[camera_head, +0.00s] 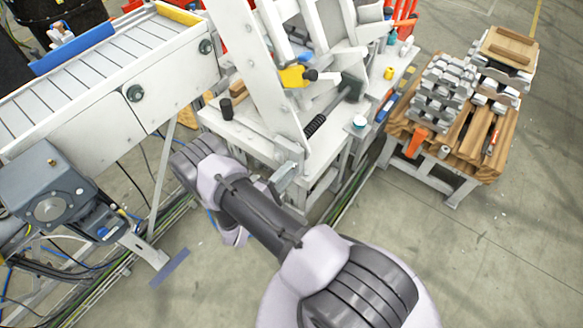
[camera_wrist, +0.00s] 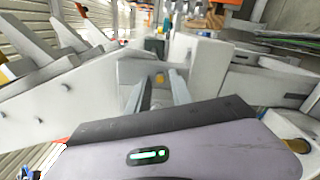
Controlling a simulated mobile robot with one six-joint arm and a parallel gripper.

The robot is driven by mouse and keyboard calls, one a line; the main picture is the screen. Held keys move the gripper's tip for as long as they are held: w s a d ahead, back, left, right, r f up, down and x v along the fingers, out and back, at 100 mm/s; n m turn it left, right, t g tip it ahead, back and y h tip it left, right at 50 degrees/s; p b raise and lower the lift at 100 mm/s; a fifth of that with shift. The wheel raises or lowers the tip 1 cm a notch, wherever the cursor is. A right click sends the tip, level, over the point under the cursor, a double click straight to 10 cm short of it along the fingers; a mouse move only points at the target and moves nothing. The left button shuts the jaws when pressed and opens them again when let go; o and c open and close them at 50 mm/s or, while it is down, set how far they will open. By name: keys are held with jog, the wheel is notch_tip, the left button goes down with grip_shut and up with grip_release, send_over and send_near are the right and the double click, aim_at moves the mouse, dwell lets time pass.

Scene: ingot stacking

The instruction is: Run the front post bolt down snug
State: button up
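In the wrist view, my gripper (camera_wrist: 158,82) points forward with its two grey fingers apart. A small brass-coloured piece (camera_wrist: 160,78), which looks like the bolt head, shows between and beyond the fingertips on a pale grey block. I cannot tell whether the fingers touch it, or how far it is screwed in. In the head view, my arm reaches to the front of the white machine frame (camera_head: 262,75). The gripper's fingers and the bolt cannot be made out there.
A slatted conveyor (camera_head: 110,65) runs at the left, with a grey motor box (camera_head: 45,195) below it. A wooden-topped table (camera_head: 462,150) with stacked grey ingots (camera_head: 445,90) stands at the right. White machine walls lie close on both sides of the fingers. Open floor (camera_head: 500,260) lies at lower right.

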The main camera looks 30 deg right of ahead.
jog(key=shift+a, duration=0.1)
jog(key=v, duration=0.4)
jog(key=shift+s+a, duration=0.2)
jog(key=shift+a, duration=0.15)
jog(key=shift+r, duration=0.1)
